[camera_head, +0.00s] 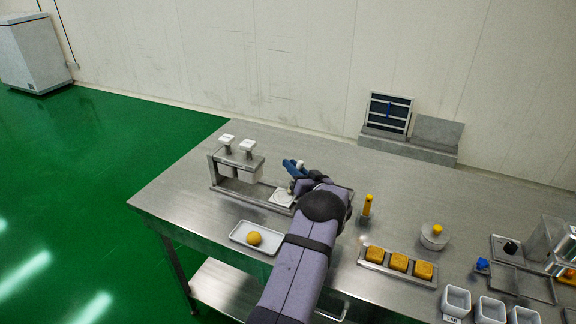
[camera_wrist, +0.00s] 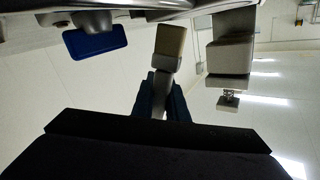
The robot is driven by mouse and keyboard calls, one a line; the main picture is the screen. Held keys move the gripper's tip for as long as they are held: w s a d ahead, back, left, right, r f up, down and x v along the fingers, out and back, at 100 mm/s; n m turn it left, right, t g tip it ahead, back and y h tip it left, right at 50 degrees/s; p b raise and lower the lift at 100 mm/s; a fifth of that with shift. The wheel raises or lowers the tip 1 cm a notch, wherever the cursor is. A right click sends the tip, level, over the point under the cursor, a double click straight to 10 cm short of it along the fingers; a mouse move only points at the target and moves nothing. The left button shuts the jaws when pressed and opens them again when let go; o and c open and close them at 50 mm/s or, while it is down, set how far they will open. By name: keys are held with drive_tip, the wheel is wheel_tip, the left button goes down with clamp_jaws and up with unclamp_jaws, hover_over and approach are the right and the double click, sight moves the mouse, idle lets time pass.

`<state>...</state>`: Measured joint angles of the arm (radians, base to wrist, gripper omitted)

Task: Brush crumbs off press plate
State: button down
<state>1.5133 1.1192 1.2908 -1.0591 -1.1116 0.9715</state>
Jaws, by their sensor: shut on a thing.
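My gripper (camera_head: 293,168) is over the left part of the steel table, beside the press. In the wrist view my gripper (camera_wrist: 161,98) has its dark blue fingers closed on the grey handle of a brush (camera_wrist: 170,42), whose tan bristle end points away from the fingers. The press (camera_head: 240,160) stands just left of my gripper, with two white-topped posts. A pale square plate (camera_head: 283,198) lies on the press's base rail, below and close to my gripper. Crumbs are too small to make out. Whether the bristles touch the plate cannot be told.
A white tray (camera_head: 237,237) with a yellow-brown ball (camera_head: 254,238) lies in front of the press. Right of my arm stand a yellow-handled tool (camera_head: 367,205), a rack (camera_head: 400,276) of golden blocks, a round yellow-knobbed weight (camera_head: 434,237) and white cups (camera_head: 457,301).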

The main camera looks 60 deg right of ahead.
drive_tip(key=shift+a+r+p, duration=0.15)
drive_tip(key=shift+a+p, duration=0.7)
drive_tip(key=shift+a, duration=0.6)
drive_tip(key=shift+a+p, duration=0.45)
drive_tip(key=shift+a, duration=0.75)
drive_tip(key=shift+d+f+b, duration=0.15)
drive_tip(key=shift+d+b, duration=0.25)
drive_tip(key=shift+d, duration=0.15)
drive_tip(key=shift+d+f+b, duration=0.15)
drive_tip(key=shift+d+b, duration=0.25)
drive_tip(key=shift+d, duration=0.1)
drive_tip(key=shift+d+r+b, duration=0.1)
drive_tip(key=shift+d+b, duration=0.8)
drive_tip(key=shift+d, duration=0.7)
drive_tip(key=shift+a, duration=0.1)
